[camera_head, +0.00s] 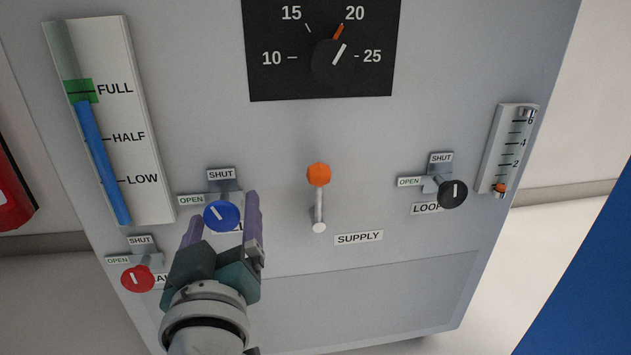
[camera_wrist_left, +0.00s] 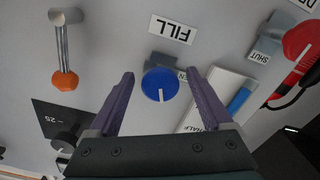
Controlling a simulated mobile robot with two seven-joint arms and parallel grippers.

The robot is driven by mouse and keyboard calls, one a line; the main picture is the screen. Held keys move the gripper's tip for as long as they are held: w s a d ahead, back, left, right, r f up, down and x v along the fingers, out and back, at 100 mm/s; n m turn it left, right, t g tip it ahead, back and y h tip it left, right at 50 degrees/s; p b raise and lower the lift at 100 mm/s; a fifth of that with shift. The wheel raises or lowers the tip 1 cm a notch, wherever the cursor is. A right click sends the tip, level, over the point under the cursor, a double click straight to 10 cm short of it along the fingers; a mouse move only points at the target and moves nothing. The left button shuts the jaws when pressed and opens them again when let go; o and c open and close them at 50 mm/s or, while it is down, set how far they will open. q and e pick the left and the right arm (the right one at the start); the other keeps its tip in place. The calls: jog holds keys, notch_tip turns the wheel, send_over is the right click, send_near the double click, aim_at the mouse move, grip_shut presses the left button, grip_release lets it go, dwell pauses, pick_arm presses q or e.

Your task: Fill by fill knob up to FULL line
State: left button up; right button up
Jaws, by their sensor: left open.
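The blue fill knob (camera_head: 221,216) sits on the grey panel, its white mark slanting up and left, between the OPEN and SHUT labels. My left gripper (camera_head: 224,222) is open, with its purple fingers on either side of the knob. In the left wrist view the knob (camera_wrist_left: 160,84) shows between the spread fingers (camera_wrist_left: 161,86), with a gap on each side. The FILL label is partly hidden by the gripper in the head view. In the level gauge (camera_head: 148,120), the blue column (camera_head: 102,165) reaches the green FULL band (camera_head: 78,91), around its lower edge. My right gripper is not in view.
A red knob (camera_head: 137,278) is at lower left. An orange-tipped supply lever (camera_head: 319,195) stands right of my gripper. A black loop knob (camera_head: 452,193) and a small flow gauge (camera_head: 508,150) are further right. A dial (camera_head: 334,60) is above.

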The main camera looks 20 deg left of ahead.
pick_arm(q)
jog(key=shift+s+d, duration=0.2)
jog(key=shift+s, duration=0.1)
jog(key=p+v, duration=0.3)
jog(key=v, duration=0.6)
jog(key=shift+s+d, duration=0.1)
